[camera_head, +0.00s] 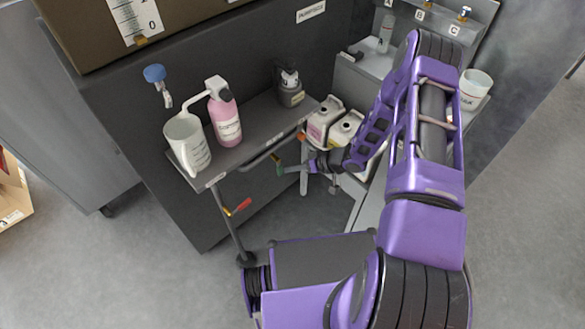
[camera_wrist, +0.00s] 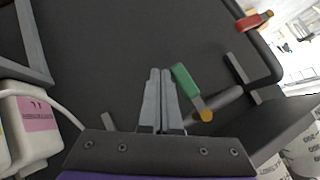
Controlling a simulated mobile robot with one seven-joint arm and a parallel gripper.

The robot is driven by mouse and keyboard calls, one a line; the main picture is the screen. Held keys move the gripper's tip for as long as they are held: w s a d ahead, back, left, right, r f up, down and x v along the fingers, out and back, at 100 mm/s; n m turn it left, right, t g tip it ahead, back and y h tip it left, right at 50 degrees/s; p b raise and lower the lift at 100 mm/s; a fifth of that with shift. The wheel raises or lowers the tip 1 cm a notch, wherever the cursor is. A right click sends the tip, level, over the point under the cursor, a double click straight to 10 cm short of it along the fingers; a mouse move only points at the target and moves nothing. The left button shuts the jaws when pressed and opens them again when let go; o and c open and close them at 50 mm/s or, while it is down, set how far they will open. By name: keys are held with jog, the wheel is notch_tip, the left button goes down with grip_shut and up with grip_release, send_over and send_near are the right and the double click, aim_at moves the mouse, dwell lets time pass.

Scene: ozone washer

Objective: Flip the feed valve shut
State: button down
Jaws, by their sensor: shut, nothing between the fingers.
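A green valve lever (camera_wrist: 185,80) on a brass-coloured pivot stands just right of my gripper (camera_wrist: 160,73) in the wrist view. The fingers are shut and empty, with their tips beside the lever; I cannot tell whether they touch it. In the head view, my gripper (camera_head: 288,169) is below the shelf's front edge, at the green lever (camera_head: 279,169). A red valve lever (camera_head: 243,206) sits on the pipe at lower left, and it also shows at upper right in the wrist view (camera_wrist: 254,20). No label shows which valve is the feed valve.
A grey shelf (camera_head: 258,118) above holds a white jug (camera_head: 187,143) and a pink bottle (camera_head: 226,120). White canisters (camera_head: 322,121) stand close to my wrist, and one shows at left in the wrist view (camera_wrist: 32,128). Open floor lies at lower left.

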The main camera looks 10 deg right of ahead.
jog(key=p+v, duration=0.2)
jog(key=v, duration=1.5)
jog(key=shift+d+p, duration=0.15)
jog(key=shift+p, duration=0.25)
jog(key=shift+r, duration=0.1)
